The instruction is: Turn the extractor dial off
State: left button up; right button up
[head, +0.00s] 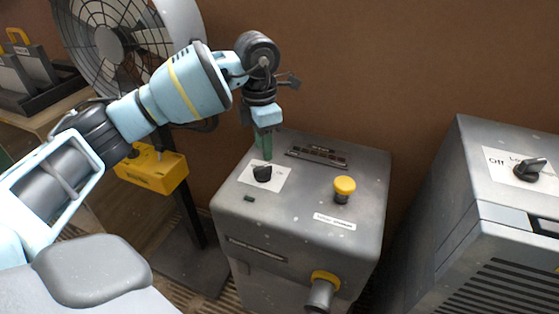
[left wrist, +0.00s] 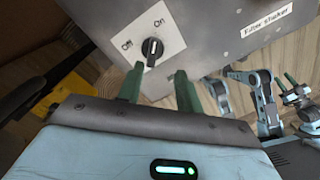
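The grey box with the filter shaker label, seemingly the extractor (head: 300,202), stands in the middle of the head view. Its black dial (head: 263,173) sits on a white plate on top. In the left wrist view the dial (left wrist: 152,50) is marked Off and On, and its white line points roughly toward On. My left gripper (head: 264,148) points down close above and behind the dial. Its green fingers (left wrist: 160,88) are apart with nothing between them. Blue arm parts with green tips, likely my right gripper (left wrist: 293,90), show small in the left wrist view.
A yellow knob (head: 344,186) stands on the box top. Another grey machine (head: 455,205) with its own dial (head: 530,169) stands at the right. A fan (head: 112,42) and a yellow box (head: 152,173) are at the left, near my arm. A brown wall is behind.

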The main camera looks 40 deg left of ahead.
aim_at(262, 167)
pick_arm(q)
jog(key=shift+w+a+r, duration=0.25)
jog(key=shift+a+r, duration=0.2)
jog(key=shift+a, duration=0.05)
jog(key=shift+s+f, duration=0.2)
jog(key=shift+f, duration=0.4)
notch_tip(262, 167, down, 7)
jog(key=shift+r+b, duration=0.15)
jog(key=shift+b, duration=0.35)
jog(key=shift+w, duration=0.1)
grip_shut()
